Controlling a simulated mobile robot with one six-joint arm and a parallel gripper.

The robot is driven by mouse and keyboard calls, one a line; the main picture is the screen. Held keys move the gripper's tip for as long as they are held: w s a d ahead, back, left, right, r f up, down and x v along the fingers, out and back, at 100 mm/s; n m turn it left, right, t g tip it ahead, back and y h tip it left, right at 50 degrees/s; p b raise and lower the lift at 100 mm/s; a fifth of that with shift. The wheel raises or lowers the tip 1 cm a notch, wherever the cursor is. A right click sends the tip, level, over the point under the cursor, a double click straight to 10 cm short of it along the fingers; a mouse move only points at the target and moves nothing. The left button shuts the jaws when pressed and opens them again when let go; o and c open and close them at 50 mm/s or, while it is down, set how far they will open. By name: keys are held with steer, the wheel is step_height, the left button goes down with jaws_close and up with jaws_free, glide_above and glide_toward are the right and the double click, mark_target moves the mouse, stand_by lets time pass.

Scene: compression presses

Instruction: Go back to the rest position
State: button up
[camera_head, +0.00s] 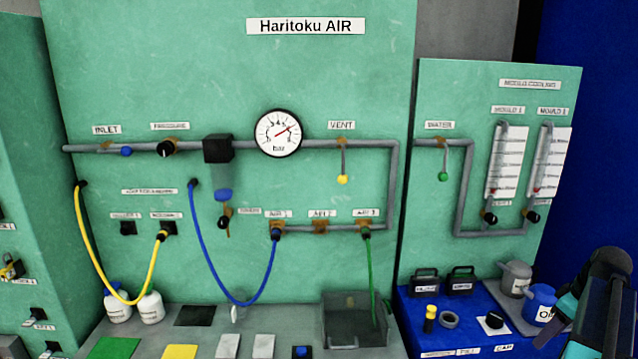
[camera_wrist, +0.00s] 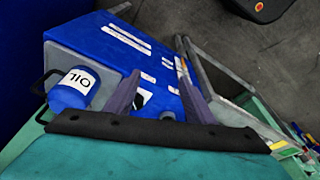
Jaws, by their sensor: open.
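My gripper (camera_wrist: 160,82) shows in the wrist view with its two grey fingers apart. No object shows between the fingers. Behind them is a blue surface with small white labels, and the fingers hide part of it.
A blue oil can (camera_head: 540,303) stands close to my arm; it also shows in the wrist view (camera_wrist: 72,92). A grey can (camera_head: 514,279) stands beside it. The blue bench (camera_head: 412,335) carries black boxes and small parts. A green panel (camera_head: 440,90) with pipes rises behind.

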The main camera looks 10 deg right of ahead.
steer(key=a+f+m+g+y+b, duration=0.1)
steer(key=a+f+g, duration=0.1)
steer(key=a+f, duration=1.3)
steer(key=a+f+m+g+b, duration=0.1)
steer(key=a+f+g, duration=0.1)
steer(key=a+f, duration=1.35)
steer(key=s+a+f+m+g+h+b, duration=0.1)
steer(key=s+a+f+g, duration=0.1)
steer(key=s+a+f, duration=0.6)
steer(key=s+a+f+g+h+b, duration=0.1)
steer(key=s+a+f+g, duration=0.1)
steer(key=s+a+f, duration=0.6)
steer(key=s+f, duration=0.6)
steer(key=shift+a+m, duration=0.35)
steer(key=shift+m, duration=0.05)
steer(key=shift+c, duration=0.3)
steer(key=c, duration=0.4)
steer(key=shift+r, duration=0.1)
